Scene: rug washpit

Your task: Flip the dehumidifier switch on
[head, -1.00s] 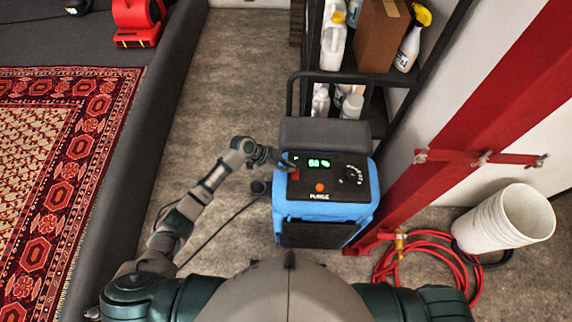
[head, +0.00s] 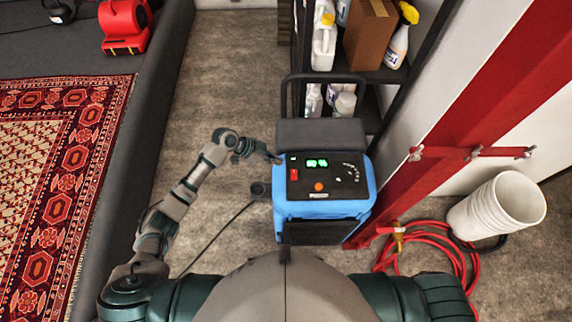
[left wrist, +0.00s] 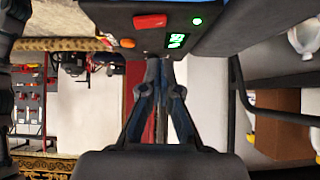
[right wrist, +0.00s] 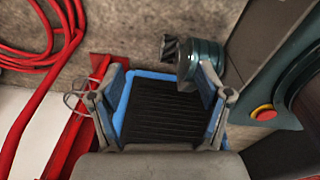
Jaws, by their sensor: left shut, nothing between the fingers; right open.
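The blue dehumidifier (head: 322,209) stands upright on the floor, its black control panel facing up. Its red switch (head: 294,174) is at the panel's left, beside a lit green display (head: 317,163). The left wrist view shows the red switch (left wrist: 150,21) close by, with a lit green lamp (left wrist: 197,21) beside it. My left gripper (head: 276,159) is shut and empty at the panel's upper left edge, apart from the switch. In the left wrist view its fingertips (left wrist: 160,66) meet just below the panel. My right gripper (right wrist: 160,82) is open, with the dehumidifier's black grille (right wrist: 157,112) behind it.
A black shelf (head: 372,110) with bottles and a box stands behind the dehumidifier. A red post (head: 450,120), red hose (head: 440,240) and white buckets (head: 497,207) are at right. A cord (head: 215,237) crosses the floor at left, near the rug platform (head: 160,110).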

